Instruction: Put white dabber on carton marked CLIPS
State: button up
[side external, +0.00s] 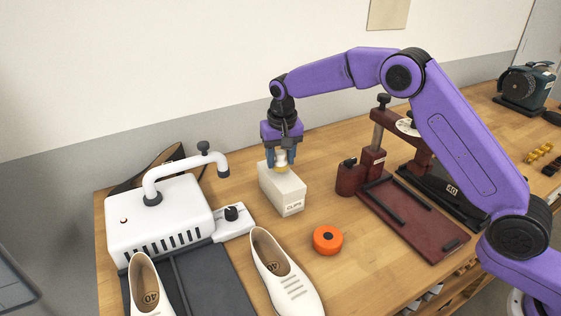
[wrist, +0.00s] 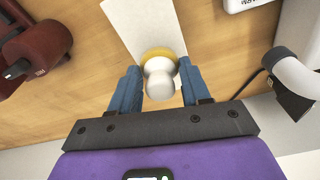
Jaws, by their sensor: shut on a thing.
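The white dabber (wrist: 160,78) has a round white knob and a yellow base. My gripper (wrist: 158,85) is shut on it, with a blue finger on each side of the knob. In the side external view my gripper (side external: 281,160) points down over the carton marked CLIPS (side external: 284,193), and the dabber (side external: 281,163) shows between the fingers. The carton is a pale box standing on the table; it also shows in the wrist view (wrist: 128,20). The dabber's yellow base is at the carton's top, toward its far end. I cannot tell whether it touches.
A white machine with a bent pipe (side external: 160,215) stands left of the carton. A dark red press (side external: 415,215) stands to the right. An orange disc (side external: 327,240) and white shoes (side external: 283,275) are in front. Some bare wooden table (side external: 370,275) lies right of the disc.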

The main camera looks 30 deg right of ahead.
aim_at(282, 165)
jog(key=shift+f, duration=0.8)
jog(key=shift+f, duration=0.2)
jog(key=o, duration=1)
jog(key=shift+r, duration=0.1)
jog(key=r, duration=0.4)
jog(key=s+r, duration=0.1)
jog(key=r, duration=0.7)
jog(key=shift+s+a, duration=0.15)
jog(key=shift+s, duration=0.05)
jog(key=shift+r, duration=0.1)
